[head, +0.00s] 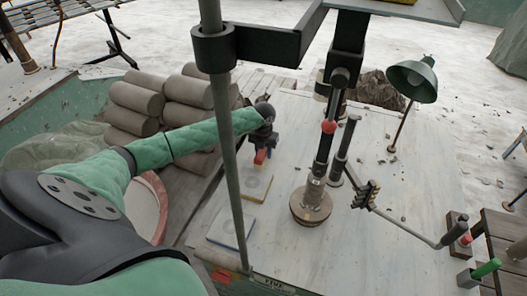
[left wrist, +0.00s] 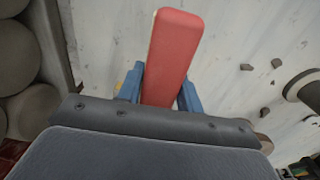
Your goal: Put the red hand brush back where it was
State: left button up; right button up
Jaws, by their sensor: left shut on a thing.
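The red hand brush (head: 260,157) is at my left gripper (head: 263,148) in the head view, over the left part of the pale table. In the left wrist view the brush shows as a long red block (left wrist: 171,48), with the blue fingers of the left gripper (left wrist: 160,92) on either side of it. The gripper is shut on it. Just below the brush in the head view is a pale pad with a round mark (head: 257,184). I cannot tell whether the brush touches the pad or table. My right gripper is not in view.
A blue-edged board (head: 231,228) lies nearer on the table. A round wooden base with a post (head: 310,207) stands to the right, with a green lamp (head: 412,80) behind. Grey clay rolls (head: 135,100) are stacked left. Small clay crumbs are scattered on the table.

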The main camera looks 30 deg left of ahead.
pick_arm(q)
jog(key=shift+f, duration=0.35)
jog(key=o, duration=0.9)
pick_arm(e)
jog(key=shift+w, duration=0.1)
pick_arm(q)
jog(key=shift+r, duration=0.1)
jog(key=shift+r, duration=0.9)
notch_tip(320, 180, up, 3)
jog(key=shift+f+b, duration=0.1)
jog(key=shift+b, duration=0.75)
notch_tip(320, 180, up, 7)
jog(key=shift+r+b, duration=0.1)
jog(key=shift+b, duration=1.05)
jog(key=shift+r, duration=0.6)
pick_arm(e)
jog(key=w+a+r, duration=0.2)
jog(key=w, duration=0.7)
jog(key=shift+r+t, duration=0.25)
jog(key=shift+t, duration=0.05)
